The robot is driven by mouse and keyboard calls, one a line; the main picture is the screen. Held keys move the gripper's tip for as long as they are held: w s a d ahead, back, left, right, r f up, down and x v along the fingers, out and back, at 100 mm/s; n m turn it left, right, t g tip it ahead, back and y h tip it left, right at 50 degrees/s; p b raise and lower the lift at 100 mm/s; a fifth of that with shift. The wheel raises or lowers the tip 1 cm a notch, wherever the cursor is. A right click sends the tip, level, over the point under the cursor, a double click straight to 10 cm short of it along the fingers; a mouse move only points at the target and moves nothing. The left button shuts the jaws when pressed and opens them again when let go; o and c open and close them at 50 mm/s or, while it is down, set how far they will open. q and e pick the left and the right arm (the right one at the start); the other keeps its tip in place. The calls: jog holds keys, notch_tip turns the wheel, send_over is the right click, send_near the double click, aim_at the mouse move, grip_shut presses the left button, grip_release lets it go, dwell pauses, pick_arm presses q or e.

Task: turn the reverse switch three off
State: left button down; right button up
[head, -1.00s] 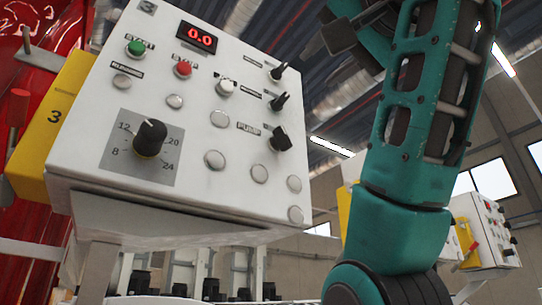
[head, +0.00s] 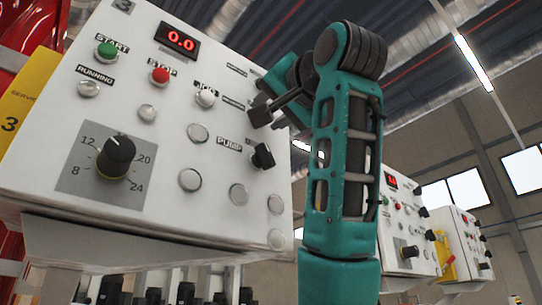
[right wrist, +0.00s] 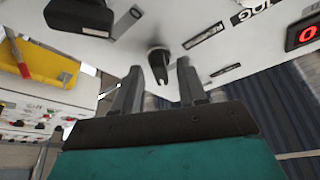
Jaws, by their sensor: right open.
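The white control panel (head: 70,185) marked 3 fills the left of the head view. My right gripper (head: 262,112) is at its upper right edge, where two small black switches with labels too small to read are hidden or hard to separate from the gripper. In the right wrist view my right gripper (right wrist: 160,72) is open, with a black switch knob (right wrist: 157,62) in line with the gap between its fingers. I cannot tell whether it touches the knob, nor read the knob's label. My left gripper is not in view.
The black PUMP knob (head: 262,157) sits just below my right gripper. The large black dial (head: 115,157), green START button (head: 106,50), red STOP button (head: 160,75) and white JOG button (head: 205,97) lie to the left. Similar panels (head: 408,225) stand farther back at right.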

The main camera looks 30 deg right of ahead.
jog(key=shift+w, duration=0.25)
jog(key=shift+s, duration=0.1)
grip_shut()
